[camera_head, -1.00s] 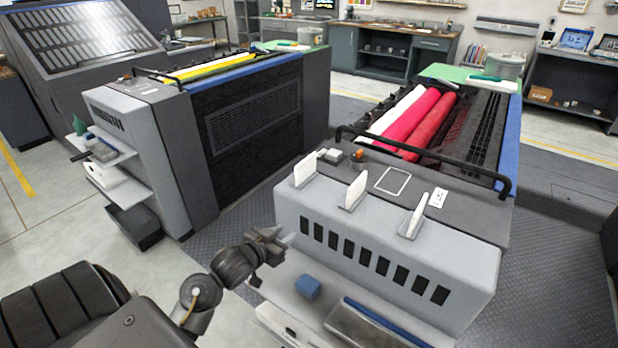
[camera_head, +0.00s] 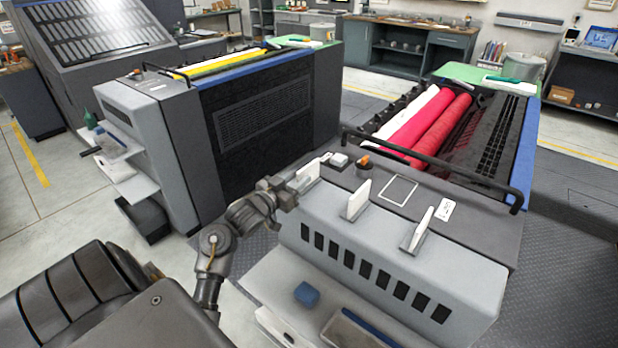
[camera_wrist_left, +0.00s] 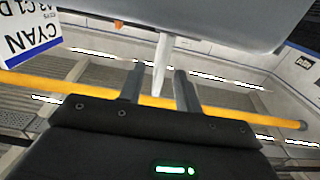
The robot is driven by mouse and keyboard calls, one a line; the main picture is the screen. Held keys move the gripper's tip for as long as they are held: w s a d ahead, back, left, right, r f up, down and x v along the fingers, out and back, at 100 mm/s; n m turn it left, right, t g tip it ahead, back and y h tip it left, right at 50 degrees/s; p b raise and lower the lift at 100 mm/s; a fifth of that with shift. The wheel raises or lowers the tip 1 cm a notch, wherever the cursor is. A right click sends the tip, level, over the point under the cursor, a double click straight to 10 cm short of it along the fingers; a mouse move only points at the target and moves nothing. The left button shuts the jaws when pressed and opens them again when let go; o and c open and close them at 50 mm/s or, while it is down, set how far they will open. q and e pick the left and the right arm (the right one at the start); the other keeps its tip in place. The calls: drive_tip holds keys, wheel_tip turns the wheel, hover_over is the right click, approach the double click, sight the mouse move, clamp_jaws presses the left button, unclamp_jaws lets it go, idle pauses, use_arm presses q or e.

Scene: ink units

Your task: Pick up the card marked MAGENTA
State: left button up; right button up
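Three pale cards stand in holders along the top front edge of the grey ink unit in the head view: a left card (camera_head: 310,171), a middle card (camera_head: 358,199) and a right card (camera_head: 420,230). Their markings cannot be read there. My left gripper (camera_head: 290,188) is beside the left card. In the left wrist view, a thin pale card seen edge-on (camera_wrist_left: 161,62) stands between the tips of my open left fingers (camera_wrist_left: 158,85), with gaps beside it. Its face is hidden. A card marked CYAN (camera_wrist_left: 32,35) shows at the upper left. My right gripper is out of view.
The grey unit (camera_head: 380,250) has magenta rollers (camera_head: 430,125) and a black rail (camera_head: 430,160) behind the cards. A white-outlined square (camera_head: 398,189) and a small label (camera_head: 446,210) lie on its top. A lower shelf holds a blue block (camera_head: 307,294).

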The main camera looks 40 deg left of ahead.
sight(309, 184)
use_arm(q)
drive_tip(key=shift+w+r, duration=0.15)
drive_tip(key=w+p, duration=0.2)
drive_tip(key=w, duration=0.3)
drive_tip(key=shift+s, duration=0.1)
drive_tip(key=shift+c, duration=0.6)
clamp_jaws()
